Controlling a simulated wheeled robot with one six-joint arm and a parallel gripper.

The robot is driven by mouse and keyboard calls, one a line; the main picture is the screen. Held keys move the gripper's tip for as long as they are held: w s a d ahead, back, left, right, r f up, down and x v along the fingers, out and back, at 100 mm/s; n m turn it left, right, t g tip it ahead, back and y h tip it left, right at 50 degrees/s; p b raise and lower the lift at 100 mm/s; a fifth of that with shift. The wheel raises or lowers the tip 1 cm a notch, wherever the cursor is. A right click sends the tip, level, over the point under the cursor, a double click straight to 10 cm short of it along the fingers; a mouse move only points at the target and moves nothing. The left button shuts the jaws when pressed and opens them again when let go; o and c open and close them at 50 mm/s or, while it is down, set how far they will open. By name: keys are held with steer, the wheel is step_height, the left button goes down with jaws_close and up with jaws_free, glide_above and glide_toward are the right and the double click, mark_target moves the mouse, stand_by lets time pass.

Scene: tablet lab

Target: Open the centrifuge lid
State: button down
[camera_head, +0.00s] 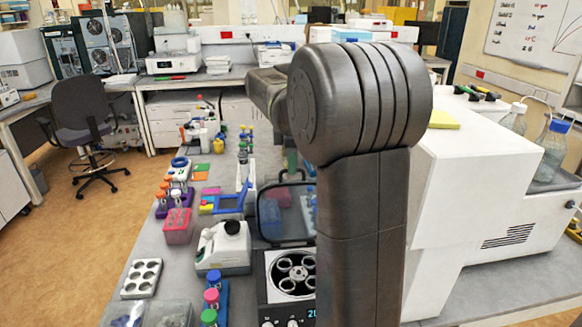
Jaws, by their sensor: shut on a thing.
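The centrifuge (262,290) stands on the bench at the lower middle, partly hidden behind my arm. Its round rotor with several tube holes (291,272) is exposed. The centrifuge lid (270,215), a dark-framed see-through panel, stands raised at the back of the centrifuge. My gripper (291,173) is small and partly hidden behind my arm. It is at the top edge of the lid and shut on it. My arm covers the right side of the centrifuge, and the fingertips are hard to make out.
A small white device (223,247) stands close to the left of the centrifuge. Tube racks with coloured caps (212,300), a pink rack (179,228) and a six-well plate (142,278) lie further left. A large white machine (470,180) fills the right side.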

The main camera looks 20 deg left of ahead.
steer(key=shift+s+d+r+t+y+b, duration=0.1)
steer(key=shift+s+d+t+y+b, duration=0.15)
steer(key=shift+s+b, duration=0.2)
steer(key=shift+s+d+t+y+b, duration=0.15)
steer(key=shift+s+d+b, duration=0.2)
steer(key=shift+s, duration=0.2)
steer(key=c, duration=1.5)
jaws_free()
steer(key=shift+c, duration=0.2)
steer(key=shift+r, duration=0.1)
step_height(320, 180, up, 13)
steer(key=s+d, duration=0.1)
steer(key=s, duration=0.1)
steer(key=shift+d+r, duration=0.2)
steer(key=shift+s, duration=0.1)
